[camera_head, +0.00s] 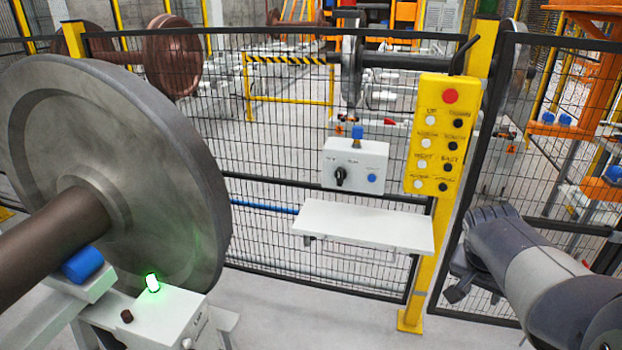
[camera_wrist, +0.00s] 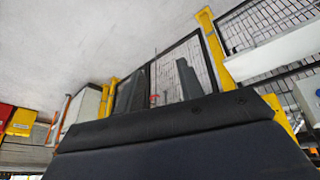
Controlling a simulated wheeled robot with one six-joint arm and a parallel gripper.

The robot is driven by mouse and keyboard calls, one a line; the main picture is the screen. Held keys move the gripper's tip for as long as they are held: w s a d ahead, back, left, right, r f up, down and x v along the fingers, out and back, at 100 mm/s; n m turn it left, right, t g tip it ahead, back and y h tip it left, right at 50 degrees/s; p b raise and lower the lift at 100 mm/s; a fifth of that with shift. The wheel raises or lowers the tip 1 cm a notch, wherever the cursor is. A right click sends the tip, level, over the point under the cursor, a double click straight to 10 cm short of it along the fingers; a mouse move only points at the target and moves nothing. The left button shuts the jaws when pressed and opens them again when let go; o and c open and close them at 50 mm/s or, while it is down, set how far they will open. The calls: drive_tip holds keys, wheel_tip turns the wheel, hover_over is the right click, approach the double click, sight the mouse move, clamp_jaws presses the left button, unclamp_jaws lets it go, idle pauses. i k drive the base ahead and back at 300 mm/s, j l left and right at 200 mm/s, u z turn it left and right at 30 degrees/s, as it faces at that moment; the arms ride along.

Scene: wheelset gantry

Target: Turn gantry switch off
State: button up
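A white switch box (camera_head: 355,163) hangs on the black mesh fence in the middle of the head view. It has a black rotary knob (camera_head: 340,176) on its left, a blue button (camera_head: 371,178) on its right and a blue part on top. The knob's exact setting is too small to tell. My gripper (camera_wrist: 158,88) shows two grey fingers apart in the wrist view, with nothing between them. In the head view my arm enters at the lower right, its end low and right of the box, beyond the yellow post, well apart from the knob.
A yellow button panel (camera_head: 436,135) with a red button stands on a yellow post (camera_head: 428,260) right of the box. A white shelf (camera_head: 362,227) juts out below the box. A large wheelset (camera_head: 120,150) fills the left, above a stand with a lit green lamp (camera_head: 152,283).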

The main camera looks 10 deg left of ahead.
sight(340, 174)
drive_tip(key=i+u, duration=0.4)
drive_tip(key=i+l+u, duration=0.1)
drive_tip(key=i+u, duration=0.35)
drive_tip(key=i, duration=0.2)
drive_tip(key=i+l, duration=0.15)
drive_tip(key=i, duration=0.2)
drive_tip(key=i+l, duration=0.15)
drive_tip(key=i, duration=0.2)
